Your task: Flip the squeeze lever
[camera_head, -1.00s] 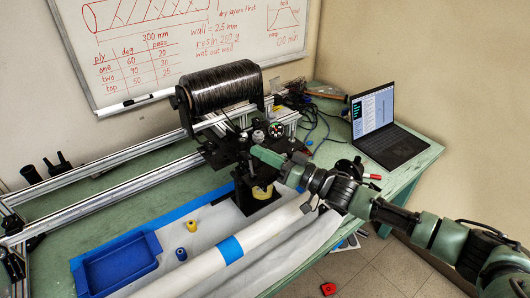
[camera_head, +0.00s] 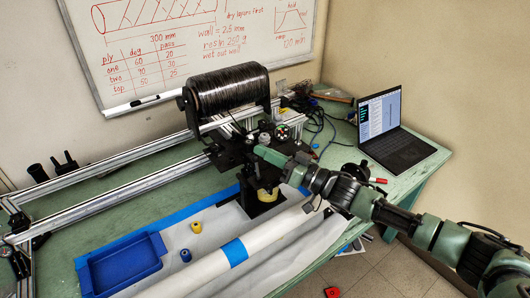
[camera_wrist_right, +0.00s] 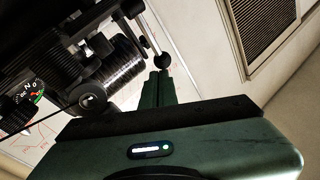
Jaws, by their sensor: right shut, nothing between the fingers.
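My right gripper (camera_head: 262,152) is shut and empty beside the dark winding carriage (camera_head: 228,150) on the bench. In the right wrist view its two green fingers (camera_wrist_right: 157,80) are closed together. A thin rod with a black ball knob (camera_wrist_right: 163,61), which looks like the squeeze lever, shows just beyond the fingertips. I cannot tell whether the fingers touch it. Dark rollers and blocks of the carriage (camera_wrist_right: 92,98) are to the left of the fingers. The lever cannot be made out in the head view. My left gripper is out of view.
The black tow spool (camera_head: 228,90) stands behind the carriage. A white tube (camera_head: 205,268) with a blue band lies in front. A blue tray (camera_head: 122,268), yellow and blue small parts, and an open laptop (camera_head: 393,135) are on the green bench. A round gauge (camera_wrist_right: 25,105) is near the carriage.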

